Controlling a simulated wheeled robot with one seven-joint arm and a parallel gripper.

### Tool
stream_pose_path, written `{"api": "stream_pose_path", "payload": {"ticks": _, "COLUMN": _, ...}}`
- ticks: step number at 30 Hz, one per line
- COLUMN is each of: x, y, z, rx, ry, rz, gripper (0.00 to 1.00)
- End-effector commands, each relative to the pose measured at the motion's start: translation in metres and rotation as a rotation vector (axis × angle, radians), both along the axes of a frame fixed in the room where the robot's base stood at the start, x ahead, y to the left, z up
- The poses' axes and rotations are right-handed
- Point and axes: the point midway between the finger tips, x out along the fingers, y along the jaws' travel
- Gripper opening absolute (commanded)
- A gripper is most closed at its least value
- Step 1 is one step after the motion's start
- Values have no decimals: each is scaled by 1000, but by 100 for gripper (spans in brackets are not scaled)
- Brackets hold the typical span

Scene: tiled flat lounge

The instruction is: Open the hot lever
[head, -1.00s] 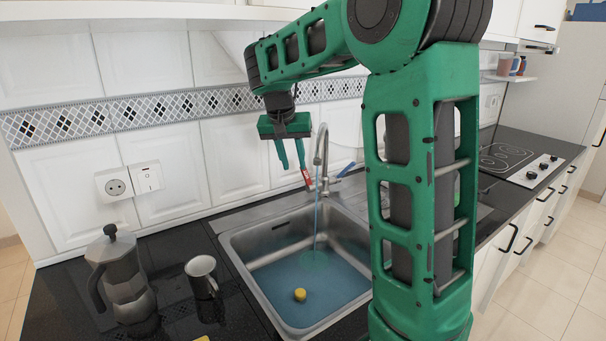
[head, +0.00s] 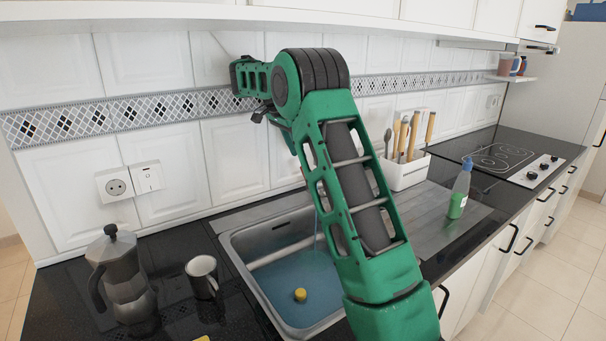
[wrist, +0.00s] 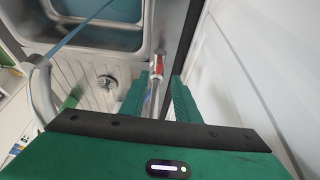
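The red-marked hot lever (wrist: 155,74) shows in the wrist view as a slim bar with a red and white end. It lies between the two green fingers of my gripper (wrist: 160,78), which are spread apart with gaps beside the lever. I cannot tell its exact depth relative to the fingertips. The curved metal tap spout (wrist: 42,92) is at the left of the wrist view. A thin blue water stream (wrist: 88,27) runs into the sink (head: 236,247). In the head view my arm hides the tap, the levers and my fingers.
A yellow round object (head: 300,294) is in the water. A mug (head: 201,276) and moka pot (head: 122,285) stand left of the sink. The tiled wall (head: 233,150) is close behind.

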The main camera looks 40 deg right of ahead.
Motion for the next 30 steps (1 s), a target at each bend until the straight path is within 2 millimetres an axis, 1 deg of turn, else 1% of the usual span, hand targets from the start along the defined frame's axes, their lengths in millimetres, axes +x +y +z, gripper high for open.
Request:
{"api": "stream_pose_path", "payload": {"ticks": 9, "x": -2, "y": -22, "z": -51, "rx": 1, "ry": 2, "rz": 0, "gripper": 29}}
{"api": "stream_pose_path", "payload": {"ticks": 12, "x": -2, "y": -27, "z": -66, "rx": 2, "ry": 2, "rz": 0, "gripper": 29}}
{"api": "stream_pose_path", "payload": {"ticks": 15, "x": -2, "y": -31, "z": -76, "rx": 1, "ry": 2, "rz": 1, "gripper": 29}}
{"api": "stream_pose_path", "payload": {"ticks": 21, "x": -2, "y": -35, "z": -86, "rx": 1, "ry": 0, "rz": 1, "gripper": 29}}
{"api": "stream_pose_path", "payload": {"ticks": 29, "x": -2, "y": -35, "z": -86, "rx": 1, "ry": 0, "rz": 2, "gripper": 29}}
{"api": "stream_pose_path", "payload": {"ticks": 30, "x": -2, "y": -35, "z": -86, "rx": 1, "ry": 0, "rz": 2, "gripper": 22}}
